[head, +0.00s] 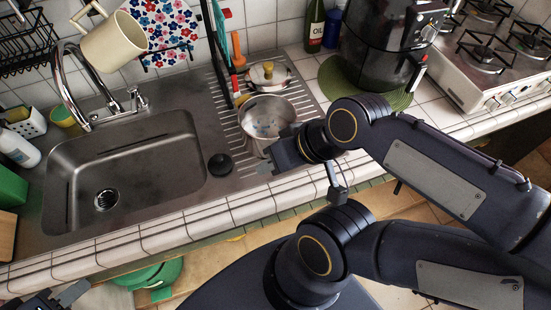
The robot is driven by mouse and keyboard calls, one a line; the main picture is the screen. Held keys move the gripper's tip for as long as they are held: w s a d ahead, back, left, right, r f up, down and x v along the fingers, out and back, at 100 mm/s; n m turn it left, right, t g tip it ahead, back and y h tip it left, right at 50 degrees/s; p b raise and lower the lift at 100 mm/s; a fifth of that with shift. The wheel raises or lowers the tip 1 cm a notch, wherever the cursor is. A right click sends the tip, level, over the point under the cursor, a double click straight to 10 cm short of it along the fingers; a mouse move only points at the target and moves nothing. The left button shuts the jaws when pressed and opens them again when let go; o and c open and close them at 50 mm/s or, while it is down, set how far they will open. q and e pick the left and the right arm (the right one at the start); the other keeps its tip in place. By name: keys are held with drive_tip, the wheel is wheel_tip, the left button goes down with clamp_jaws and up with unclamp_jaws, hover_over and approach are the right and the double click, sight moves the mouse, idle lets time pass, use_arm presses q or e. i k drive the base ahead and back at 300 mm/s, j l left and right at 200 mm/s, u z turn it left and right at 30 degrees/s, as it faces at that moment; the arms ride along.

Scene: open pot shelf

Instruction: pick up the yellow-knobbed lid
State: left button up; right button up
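The yellow-knobbed lid (262,80) is silvery, with a pale yellow knob on top. It rests on the ribbed steel drainboard behind an open steel pot (256,104). My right gripper (269,159) is at the pot's near right side, in front of the lid and apart from it. Its fingers are small and dark, and I cannot tell whether they are open or whether they touch the pot. My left gripper (62,298) shows only partly at the bottom left corner, far from the lid. Its opening is unclear.
A steel sink (130,165) with a tap (75,85) lies to the left. A black stopper (220,165) sits by the pot. A black air fryer (385,45) on a green mat (338,84) and a hob (490,60) stand right. Utensils and a patterned board crowd the back.

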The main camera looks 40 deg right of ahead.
sight(266, 76)
drive_tip(key=z, duration=1.3)
